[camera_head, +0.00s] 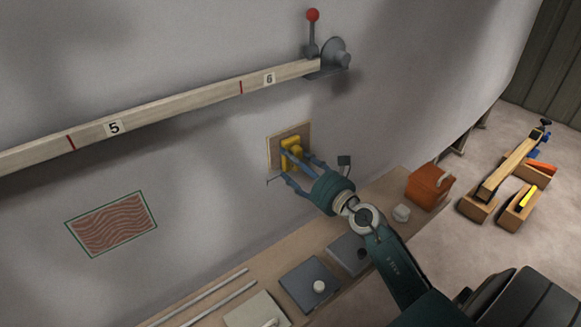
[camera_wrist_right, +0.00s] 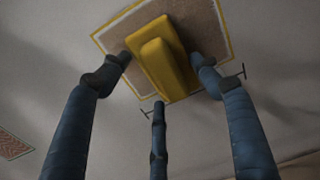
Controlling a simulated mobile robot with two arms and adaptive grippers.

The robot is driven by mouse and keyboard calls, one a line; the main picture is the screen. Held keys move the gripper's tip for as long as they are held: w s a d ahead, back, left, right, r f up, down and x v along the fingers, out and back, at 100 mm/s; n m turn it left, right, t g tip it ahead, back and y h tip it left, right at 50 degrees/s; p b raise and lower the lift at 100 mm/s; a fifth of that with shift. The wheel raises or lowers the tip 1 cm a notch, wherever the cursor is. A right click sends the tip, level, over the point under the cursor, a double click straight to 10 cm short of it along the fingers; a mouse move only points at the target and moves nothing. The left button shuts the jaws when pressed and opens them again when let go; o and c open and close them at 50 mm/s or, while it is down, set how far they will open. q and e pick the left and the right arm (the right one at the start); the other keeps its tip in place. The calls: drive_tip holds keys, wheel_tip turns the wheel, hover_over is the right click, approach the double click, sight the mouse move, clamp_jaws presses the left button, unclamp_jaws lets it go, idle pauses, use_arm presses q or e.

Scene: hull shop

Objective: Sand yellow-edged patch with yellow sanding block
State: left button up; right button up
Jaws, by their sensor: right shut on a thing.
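The yellow-edged patch (camera_head: 273,154) is a tan square on the grey hull wall, right of centre in the head view; it fills the top of the right wrist view (camera_wrist_right: 215,15). The yellow sanding block (camera_head: 291,153) lies against the patch, and its raised handle shows in the right wrist view (camera_wrist_right: 158,62). My right gripper (camera_head: 297,168) is shut on the block's handle, with its blue fingers around it in the wrist view (camera_wrist_right: 160,75). The fingers cover part of the block and the patch's lower right. My left gripper is not in view.
A green-edged patch (camera_head: 111,223) with wavy lines is on the wall at left. A numbered wooden rail (camera_head: 180,103) runs above, ending at a red-knobbed lever (camera_head: 312,30). A ledge below holds grey lidded boxes (camera_head: 310,285), rods and an orange box (camera_head: 428,187). Wooden trestles (camera_head: 510,168) stand right.

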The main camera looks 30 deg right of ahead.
drive_tip(key=shift+w+d+b, duration=0.1)
drive_tip(key=shift+d+b, duration=0.3)
drive_tip(key=shift+d, duration=0.25)
drive_tip(key=shift+w+d+b, duration=0.15)
drive_tip(key=shift+d+b, duration=0.85)
drive_tip(key=shift+d, duration=0.7)
drive_tip(key=shift+w+d+b, duration=0.1)
drive_tip(key=shift+d+b, duration=0.9)
drive_tip(key=shift+d, duration=0.7)
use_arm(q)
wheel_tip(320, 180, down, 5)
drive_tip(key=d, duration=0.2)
use_arm(e)
drive_tip(key=shift+d, duration=0.35)
drive_tip(key=shift+a+r+p, duration=0.2)
drive_tip(key=shift+r+p, duration=0.25)
drive_tip(key=shift+r, duration=0.15)
drive_tip(key=shift+a+r+p, duration=0.1)
drive_tip(key=shift+r+p, duration=0.3)
drive_tip(key=shift+p, duration=0.1)
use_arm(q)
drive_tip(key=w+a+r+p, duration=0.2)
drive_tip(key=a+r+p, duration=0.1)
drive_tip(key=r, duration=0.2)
use_arm(e)
drive_tip(key=shift+s+a+r, duration=0.1)
drive_tip(key=shift+a+r, duration=0.1)
drive_tip(key=shift+a, duration=1.5)
